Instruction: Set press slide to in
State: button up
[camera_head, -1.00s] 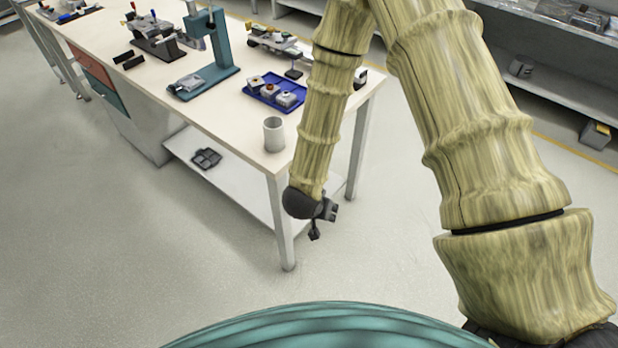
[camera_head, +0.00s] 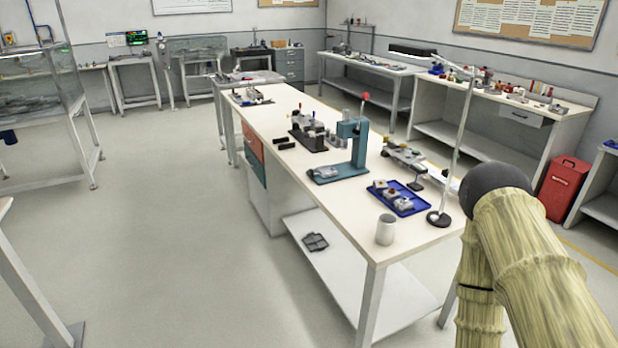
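A teal press (camera_head: 358,150) with a red-knobbed lever stands on the near white workbench (camera_head: 300,165). A flat grey piece, which looks like the press slide (camera_head: 326,172), lies low at the front left of the press, out from its column. I cannot tell its exact position along its travel. My arm comes in at the lower right, beside the near end of the bench. My gripper is not in view, so its state is hidden.
A blue tray (camera_head: 411,206) with several small parts, a white cup (camera_head: 385,230) and a lamp (camera_head: 439,217) stand at the bench's near end. Fixtures (camera_head: 306,130) stand behind the press. The floor (camera_head: 190,260) left of the bench is clear.

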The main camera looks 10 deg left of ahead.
aim_at(326, 171)
jog(key=u, duration=0.95)
jog(key=i, duration=0.65)
jog(key=z, duration=0.3)
